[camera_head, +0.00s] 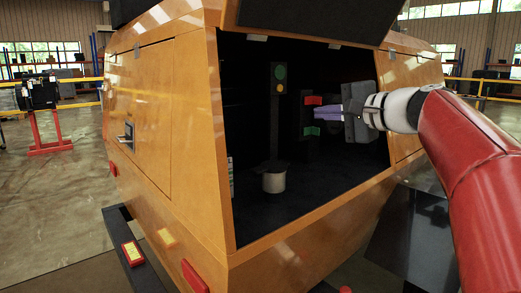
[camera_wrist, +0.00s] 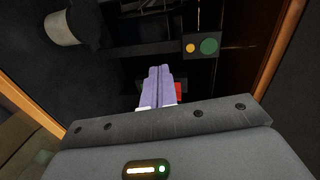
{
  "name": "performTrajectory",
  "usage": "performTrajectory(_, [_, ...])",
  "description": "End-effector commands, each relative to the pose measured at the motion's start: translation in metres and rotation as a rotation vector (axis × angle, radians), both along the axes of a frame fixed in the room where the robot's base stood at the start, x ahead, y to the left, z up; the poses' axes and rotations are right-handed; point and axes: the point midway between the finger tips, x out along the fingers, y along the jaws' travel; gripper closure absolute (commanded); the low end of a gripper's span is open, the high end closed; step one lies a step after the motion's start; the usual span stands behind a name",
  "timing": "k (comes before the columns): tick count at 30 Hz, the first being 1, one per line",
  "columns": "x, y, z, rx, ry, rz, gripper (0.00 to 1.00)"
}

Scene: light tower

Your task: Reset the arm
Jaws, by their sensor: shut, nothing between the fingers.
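My gripper (camera_head: 325,113) reaches from the right into the open compartment of the orange light tower (camera_head: 165,120). Its purple fingers are together with nothing between them; they also show in the wrist view (camera_wrist: 158,85). In the head view the fingertips are beside a dark panel with a red block (camera_head: 313,99) and a green block (camera_head: 312,131). In the wrist view part of the red block (camera_wrist: 180,91) shows right of the fingers; the fingers hide the green block. I cannot tell whether the fingertips touch the panel.
A dark post with green and yellow discs (camera_head: 280,80) stands left of my gripper. A pale cylinder (camera_head: 274,182) sits on the compartment floor. The orange frame (camera_head: 310,220) and raised lid (camera_head: 310,18) bound the opening. A red stand (camera_head: 48,140) is far left.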

Motion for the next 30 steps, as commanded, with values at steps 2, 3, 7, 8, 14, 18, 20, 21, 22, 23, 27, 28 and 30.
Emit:
performTrajectory(2, [-0.030,0.024,-0.037,-0.133,0.067,0.023,1.00])
performTrajectory(3, [-0.047,0.034,-0.060,-0.213,0.104,0.035,1.00])
performTrajectory(7, [-0.108,0.055,-0.138,-0.499,0.205,0.098,1.00])
performTrajectory(8, [-0.123,0.057,-0.156,-0.568,0.222,0.116,1.00])
performTrajectory(14, [-0.216,0.053,-0.262,-1.017,0.297,0.256,1.00])
performTrajectory(18, [-0.258,0.039,-0.309,-1.248,0.308,0.338,1.00])
performTrajectory(20, [-0.268,0.035,-0.322,-1.312,0.308,0.361,1.00])
performTrajectory(21, [-0.273,0.032,-0.327,-1.343,0.307,0.372,1.00])
performTrajectory(22, [-0.275,0.031,-0.330,-1.360,0.307,0.378,1.00])
performTrajectory(23, [-0.277,0.030,-0.332,-1.371,0.308,0.382,1.00])
performTrajectory(27, [-0.278,0.028,-0.335,-1.385,0.309,0.388,1.00])
performTrajectory(28, [-0.278,0.028,-0.335,-1.384,0.310,0.387,1.00])
performTrajectory(30, [-0.278,0.028,-0.335,-1.382,0.309,0.386,1.00])
